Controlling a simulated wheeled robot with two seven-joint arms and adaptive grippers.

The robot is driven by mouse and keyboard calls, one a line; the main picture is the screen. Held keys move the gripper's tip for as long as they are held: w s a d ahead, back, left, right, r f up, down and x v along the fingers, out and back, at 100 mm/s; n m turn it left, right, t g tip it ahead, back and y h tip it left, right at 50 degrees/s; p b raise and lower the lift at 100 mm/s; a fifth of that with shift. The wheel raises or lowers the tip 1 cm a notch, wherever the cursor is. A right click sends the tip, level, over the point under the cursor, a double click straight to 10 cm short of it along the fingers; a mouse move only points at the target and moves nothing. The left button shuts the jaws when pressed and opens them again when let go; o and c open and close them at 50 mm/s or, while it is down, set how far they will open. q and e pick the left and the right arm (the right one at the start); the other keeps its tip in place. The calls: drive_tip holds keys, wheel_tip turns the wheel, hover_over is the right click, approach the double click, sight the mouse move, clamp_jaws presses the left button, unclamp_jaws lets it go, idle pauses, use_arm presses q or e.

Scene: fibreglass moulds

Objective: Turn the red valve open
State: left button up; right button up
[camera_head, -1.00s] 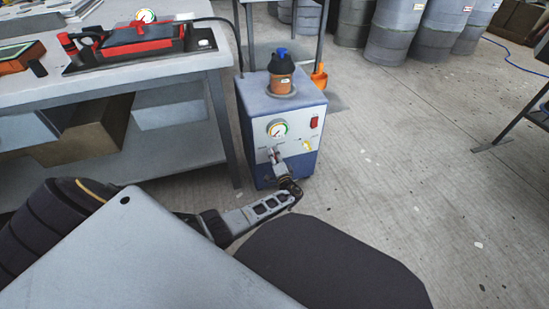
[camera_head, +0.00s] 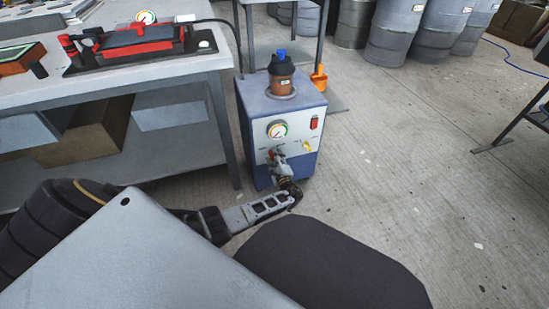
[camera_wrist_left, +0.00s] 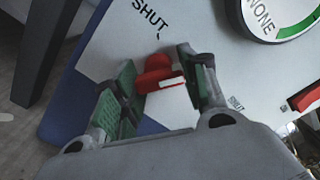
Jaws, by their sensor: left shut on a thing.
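The red valve (camera_wrist_left: 160,73) is on the pale front panel of the blue and grey pump box (camera_head: 274,105). In the left wrist view its red handle sits between the green pads of my left gripper (camera_wrist_left: 158,82). The gripper is shut on it. The word SHUT is printed on the panel above the valve. In the head view my left gripper (camera_head: 278,158) reaches the lower front of the box, and it hides the valve there. My right gripper is not in view.
The panel has a round gauge (camera_head: 277,129), a red switch (camera_head: 314,123) and a small yellow part (camera_head: 308,146). A dark-capped jar (camera_head: 281,76) stands on the box. A workbench (camera_head: 110,75) stands close on the left.

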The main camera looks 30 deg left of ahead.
use_arm(q)
drive_tip(key=shift+d+f+m, duration=0.1)
drive_tip(key=shift+m, duration=1.3)
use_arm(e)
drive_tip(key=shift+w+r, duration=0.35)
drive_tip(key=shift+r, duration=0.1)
use_arm(q)
drive_tip(key=shift+s, duration=0.1)
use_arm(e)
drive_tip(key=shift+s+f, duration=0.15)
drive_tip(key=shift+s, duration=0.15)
use_arm(q)
drive_tip(key=o, duration=0.9)
drive_tip(key=shift+o, duration=0.7)
drive_tip(key=v, duration=1.1)
drive_tip(key=shift+s+d, duration=0.3)
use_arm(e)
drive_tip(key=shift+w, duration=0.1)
